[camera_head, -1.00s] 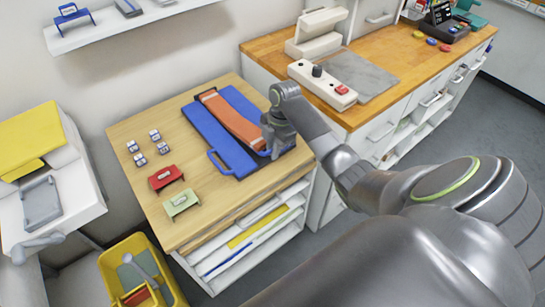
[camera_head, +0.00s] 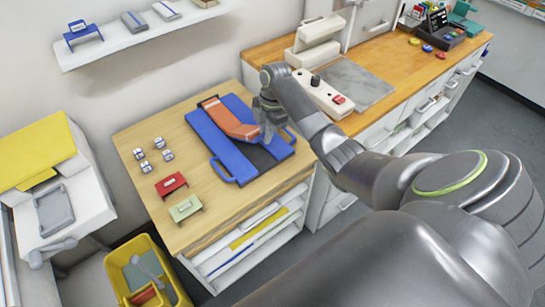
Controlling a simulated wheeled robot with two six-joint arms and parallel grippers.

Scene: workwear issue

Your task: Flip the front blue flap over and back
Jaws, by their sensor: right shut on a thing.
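A blue folding board (camera_head: 228,152) lies on the wooden table top. It has a blue loop handle at its front left and another at its right. An orange strap (camera_head: 230,122) runs along its middle from a dark bar at the back. The strap's front end is bent up, and a dark strip (camera_head: 262,157) shows on the board below it. I cannot tell which blue panel is the front flap. My left gripper is not in view.
Several small white blocks (camera_head: 145,166), a red stand (camera_head: 171,184) and a green stand (camera_head: 186,208) sit left of the board. A counter with a white switch box (camera_head: 320,92) stands behind right. A yellow bin (camera_head: 118,258) is at lower left.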

